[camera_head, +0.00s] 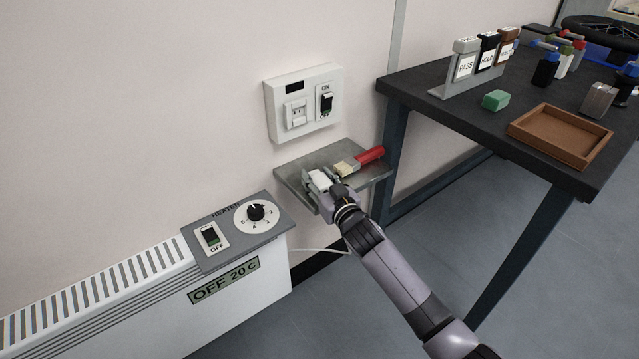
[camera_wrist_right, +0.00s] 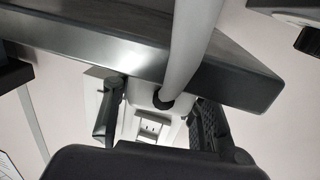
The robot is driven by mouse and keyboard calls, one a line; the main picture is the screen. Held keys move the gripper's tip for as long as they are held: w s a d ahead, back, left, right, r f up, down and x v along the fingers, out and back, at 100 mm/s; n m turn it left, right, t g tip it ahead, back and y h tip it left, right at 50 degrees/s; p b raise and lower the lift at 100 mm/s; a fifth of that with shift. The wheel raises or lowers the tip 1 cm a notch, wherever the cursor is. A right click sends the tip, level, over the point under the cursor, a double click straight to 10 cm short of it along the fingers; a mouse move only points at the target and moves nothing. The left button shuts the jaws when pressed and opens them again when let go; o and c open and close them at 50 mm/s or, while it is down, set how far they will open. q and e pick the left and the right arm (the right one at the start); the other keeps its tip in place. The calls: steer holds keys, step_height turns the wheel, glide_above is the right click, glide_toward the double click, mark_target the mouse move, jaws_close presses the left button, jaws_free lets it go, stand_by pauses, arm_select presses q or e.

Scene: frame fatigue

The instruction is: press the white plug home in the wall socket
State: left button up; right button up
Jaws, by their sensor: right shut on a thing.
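The white plug (camera_head: 318,181) is held in my right gripper (camera_head: 325,187) at the small metal shelf, below the wall socket. It also shows in the right wrist view (camera_wrist_right: 143,100), between the two fingers, with its thick pale cable running up past the shelf edge. The wall socket (camera_head: 297,113) is on a white wall box, with a switch (camera_head: 326,103) marked ON above it at its right. Its face shows in the right wrist view (camera_wrist_right: 152,129). The plug is apart from the socket. Its pins are hidden. My left gripper is not in view.
A red-handled brush (camera_head: 368,156) lies on the metal shelf (camera_head: 290,171) beside the plug. A heater (camera_head: 150,300) with a dial and a switch stands lower left. A dark table (camera_head: 430,95) with a brown tray (camera_head: 560,148) stands right. The wall around the socket is clear.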

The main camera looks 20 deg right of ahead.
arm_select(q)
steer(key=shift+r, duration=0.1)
arm_select(e)
steer(key=shift+r, duration=0.1)
step_height(320, 180, up, 7)
steer(key=p, duration=0.2)
steer(key=shift+p, duration=0.3)
step_height(320, 180, up, 6)
steer(key=p, duration=0.2)
step_height(320, 180, up, 6)
steer(key=p, duration=0.1)
glide_above(318, 177)
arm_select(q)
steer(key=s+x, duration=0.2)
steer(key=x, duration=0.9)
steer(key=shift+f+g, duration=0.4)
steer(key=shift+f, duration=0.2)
arm_select(e)
steer(key=shift+r, duration=0.4)
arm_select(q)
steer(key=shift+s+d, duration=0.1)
arm_select(e)
steer(key=o, duration=0.6)
steer(key=c, duration=0.4)
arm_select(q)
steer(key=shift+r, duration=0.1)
arm_select(e)
steer(key=shift+s+d+f, duration=0.1)
steer(key=shift+s, duration=0.05)
